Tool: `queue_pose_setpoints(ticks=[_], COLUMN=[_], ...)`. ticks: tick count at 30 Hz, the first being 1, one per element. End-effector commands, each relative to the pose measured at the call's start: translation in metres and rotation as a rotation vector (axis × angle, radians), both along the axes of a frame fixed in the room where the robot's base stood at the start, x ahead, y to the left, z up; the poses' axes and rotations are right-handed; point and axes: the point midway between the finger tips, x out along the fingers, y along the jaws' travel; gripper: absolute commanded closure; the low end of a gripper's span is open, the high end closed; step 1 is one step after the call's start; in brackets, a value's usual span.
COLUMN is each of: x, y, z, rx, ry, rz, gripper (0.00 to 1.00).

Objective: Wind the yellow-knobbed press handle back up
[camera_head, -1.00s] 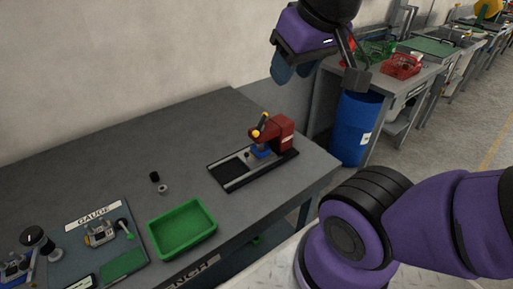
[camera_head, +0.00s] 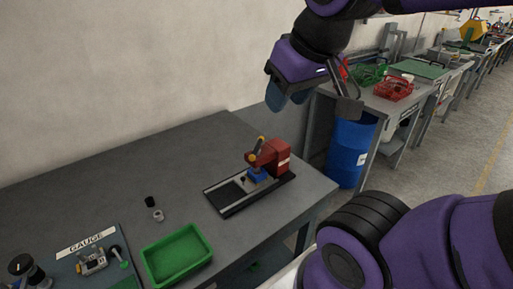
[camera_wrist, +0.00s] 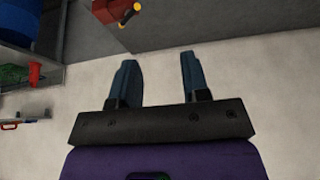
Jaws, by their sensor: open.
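The red press (camera_head: 271,158) stands on a dark base plate near the right end of the grey workbench. Its handle with yellow knobs (camera_head: 257,148) is on the press's left side and slants, one knob above the other. In the wrist view, part of the red press (camera_wrist: 117,9) and a yellow knob (camera_wrist: 136,6) show at the top edge. My gripper (camera_head: 289,92) is in the air, above and right of the press in the head view. Its two blue fingers (camera_wrist: 155,70) are spread apart with nothing between them.
A green tray (camera_head: 177,254) and a gauge board (camera_head: 86,240) lie on the bench at front left. A small black cylinder (camera_head: 149,201) and a grey ring piece (camera_head: 158,215) lie on the bench. A blue barrel (camera_head: 351,153) stands beyond the bench's right end.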

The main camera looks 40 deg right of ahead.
Motion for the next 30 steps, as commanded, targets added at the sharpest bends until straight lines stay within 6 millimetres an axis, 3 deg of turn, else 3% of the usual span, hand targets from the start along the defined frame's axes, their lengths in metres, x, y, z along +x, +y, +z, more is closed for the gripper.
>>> queue_pose_setpoints(ticks=[7,14,23,30], x=[0.018,0.073,0.145,0.195], y=[-0.003,-0.016,-0.041,-0.066], z=[-0.003,-0.018,-0.059,-0.11], rx=[0.024,0.09,0.159,0.195], ry=[0.029,0.108,0.212,0.29], rz=[-0.039,-0.168,-0.365,-0.531], gripper=[0.57,0.57,0.57,0.57])
